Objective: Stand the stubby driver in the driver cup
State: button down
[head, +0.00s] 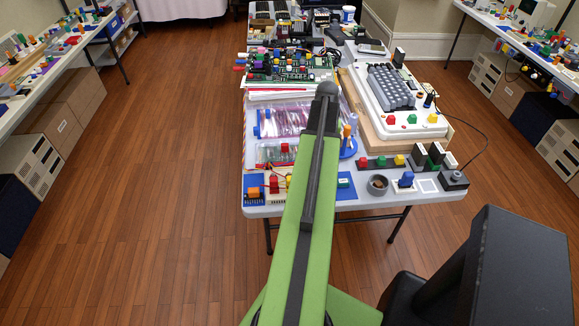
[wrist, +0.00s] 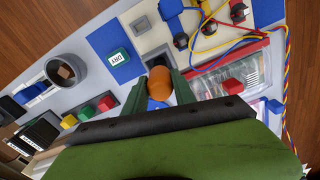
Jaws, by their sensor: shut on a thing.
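The stubby driver shows as a rounded orange handle (wrist: 160,84) between the two green fingers of my gripper (wrist: 160,92) in the wrist view. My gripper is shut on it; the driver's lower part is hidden. The driver cup is a round grey cup (wrist: 84,66) to the left in the wrist view, apart from the gripper, with something brown inside. In the head view the cup (head: 377,186) stands near the table's front edge, right of my arm. My gripper is hidden behind my arm there.
A green block marked DRY (wrist: 119,55) sits on a blue mat between cup and gripper. A blue block (head: 406,180) stands right of the cup. Red, yellow and green blocks (head: 381,162) line up behind it. Red, blue and yellow wires (wrist: 236,42) lie to the right.

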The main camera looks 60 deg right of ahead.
jog(key=c, duration=0.9)
grip_release()
jog(key=shift+c, duration=0.2)
notch_tip(320, 180, up, 17)
jog(key=p, duration=1.7)
jog(key=shift+r, duration=0.15)
